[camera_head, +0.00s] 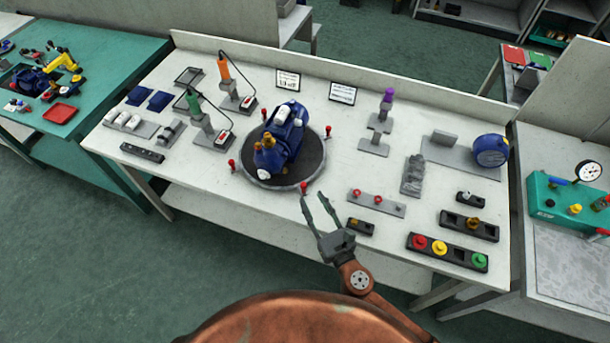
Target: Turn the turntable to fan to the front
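A round dark turntable (255,175) with a grey rim sits in the middle of the white bench. Small red knobs stand at its rim; one red knob (304,187) is at the front right. A blue pump (289,133) with orange-brown fittings rests on the turntable, its fittings toward the lower left. My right gripper (318,203) reaches over the bench's front edge, its two fingers apart and empty. The fingertips are close to the front-right red knob; I cannot tell whether they touch it. My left gripper is not in view.
Screwdrivers in stands (238,100) are left of the turntable. A base with a blue round cover (491,150) is at the right. A tray with red, yellow and green caps (447,251) lies front right. The bench (225,188) is clear just before the turntable.

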